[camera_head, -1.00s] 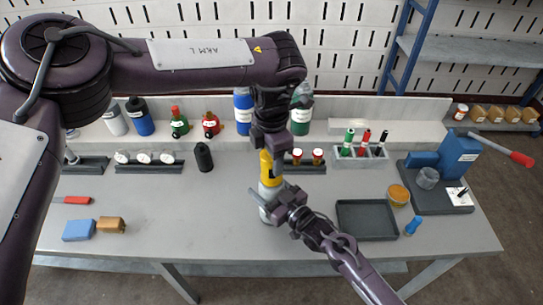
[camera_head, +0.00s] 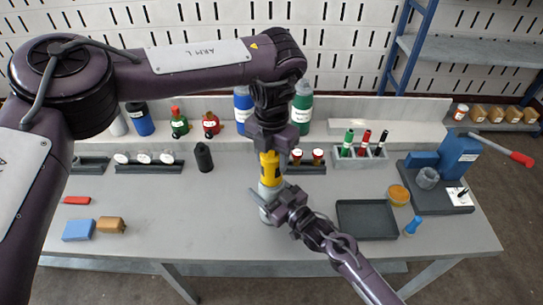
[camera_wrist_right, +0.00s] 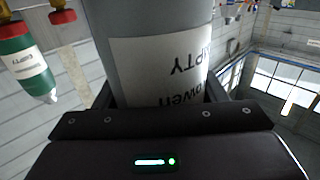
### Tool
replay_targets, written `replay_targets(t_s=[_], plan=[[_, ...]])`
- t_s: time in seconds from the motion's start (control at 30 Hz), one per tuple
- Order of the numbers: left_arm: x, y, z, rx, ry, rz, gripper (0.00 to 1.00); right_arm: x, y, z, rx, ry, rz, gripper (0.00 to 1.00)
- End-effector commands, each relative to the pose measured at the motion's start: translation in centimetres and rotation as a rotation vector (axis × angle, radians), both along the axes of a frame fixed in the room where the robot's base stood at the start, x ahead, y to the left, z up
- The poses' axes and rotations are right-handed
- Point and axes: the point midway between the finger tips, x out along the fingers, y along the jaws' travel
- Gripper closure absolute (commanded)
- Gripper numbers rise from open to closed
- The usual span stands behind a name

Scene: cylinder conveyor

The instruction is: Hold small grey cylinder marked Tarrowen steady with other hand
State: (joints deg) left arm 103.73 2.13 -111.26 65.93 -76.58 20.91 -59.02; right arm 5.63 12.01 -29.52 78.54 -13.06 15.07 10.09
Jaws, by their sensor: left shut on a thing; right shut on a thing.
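The small grey cylinder (camera_head: 266,214) stands upright near the front middle of the bench. In the right wrist view the grey cylinder (camera_wrist_right: 152,22) fills the middle; its white label, upside down, shows "owen" and "EMPTY". My right gripper (camera_head: 272,206) is shut on it from the front right, low on its body. A yellow piece (camera_head: 269,172) with dark marks sits directly above the grey cylinder, in line with it. My left gripper (camera_head: 270,152) points down from above and is shut on the top of the yellow piece. Whether the yellow piece and cylinder are fastened together cannot be seen.
An empty dark tray (camera_head: 367,220) lies to the right, with an amber-topped jar (camera_head: 398,195) and a blue object (camera_head: 412,226) beside it. The bench left of the cylinder is mostly clear.

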Motion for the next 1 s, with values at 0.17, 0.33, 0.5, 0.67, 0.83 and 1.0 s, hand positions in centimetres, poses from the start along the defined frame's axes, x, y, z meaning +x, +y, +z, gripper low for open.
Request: replay_targets(t_s=[0.17,0.33,0.5,0.67,0.83,1.0], plan=[[0.03,-0.02,-0.04,-0.002,0.001,0.182,0.84,-0.01,-0.01,-0.01,0.000,0.000,0.000,0.63],[0.02,-0.01,-0.01,-0.001,0.000,0.436,0.84,-0.01,-0.01,-0.01,-0.001,-0.001,0.000,0.63],[0.06,0.04,0.07,0.001,-0.002,0.524,0.84,-0.01,-0.01,-0.01,-0.001,-0.001,0.000,0.63],[0.07,0.06,0.08,0.001,-0.003,0.523,0.84,-0.01,-0.01,-0.01,-0.001,-0.001,0.000,0.63],[0.04,0.00,0.03,-0.001,0.000,0.605,0.84,-0.01,0.00,-0.01,-0.001,-0.001,0.000,0.63],[0.07,0.05,0.08,0.000,-0.003,0.862,0.84,-0.01,0.00,-0.01,-0.001,-0.001,0.000,0.63]])
